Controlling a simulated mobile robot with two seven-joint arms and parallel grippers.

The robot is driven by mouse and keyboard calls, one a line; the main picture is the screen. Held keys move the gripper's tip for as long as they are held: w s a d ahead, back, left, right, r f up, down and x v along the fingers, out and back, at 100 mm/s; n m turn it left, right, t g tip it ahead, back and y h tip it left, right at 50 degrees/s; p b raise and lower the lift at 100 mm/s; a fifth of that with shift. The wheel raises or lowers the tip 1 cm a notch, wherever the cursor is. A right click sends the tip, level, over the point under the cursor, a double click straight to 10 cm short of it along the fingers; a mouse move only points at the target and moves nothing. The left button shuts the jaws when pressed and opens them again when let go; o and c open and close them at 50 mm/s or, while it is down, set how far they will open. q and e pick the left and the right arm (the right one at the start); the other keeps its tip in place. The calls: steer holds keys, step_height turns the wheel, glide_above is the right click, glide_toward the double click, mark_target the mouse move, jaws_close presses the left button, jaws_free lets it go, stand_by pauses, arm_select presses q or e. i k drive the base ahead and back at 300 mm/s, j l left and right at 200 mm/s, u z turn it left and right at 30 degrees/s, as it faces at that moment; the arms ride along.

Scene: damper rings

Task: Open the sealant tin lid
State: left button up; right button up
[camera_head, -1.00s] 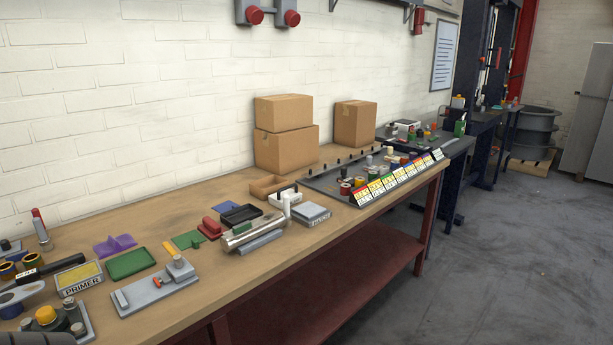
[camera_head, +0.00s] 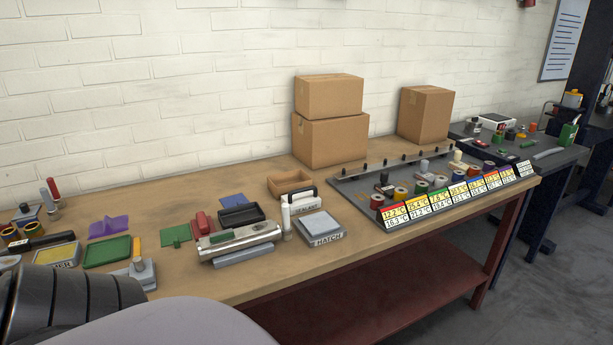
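I cannot pick out a sealant tin with certainty. A flat pale-grey box lettered HATCH (camera_head: 322,230) lies at the middle of the wooden bench, next to a slim white bottle (camera_head: 286,217). A yellow-topped pad (camera_head: 57,255) lies at the left, its lettering partly hidden by my arm. Colored spools, such as a green one (camera_head: 421,187), stand in a dark rack at the right. Neither gripper is in view. Dark ribbed and pale rounded parts of my own arm fill the lower left and cover the front left of the bench.
The bench (camera_head: 180,185) holds a green tray (camera_head: 107,252), a purple holder (camera_head: 108,225), a black tray (camera_head: 241,214) and a silver cylinder (camera_head: 238,239). Cardboard boxes (camera_head: 330,142) stand at the back. The rack (camera_head: 352,190) has temperature cards in front.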

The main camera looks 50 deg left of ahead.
mark_target(305, 195)
steer(key=i+u, duration=0.45)
steer(key=i+l+u, duration=0.15)
steer(key=i+u, duration=0.3)
steer(key=k, duration=0.05)
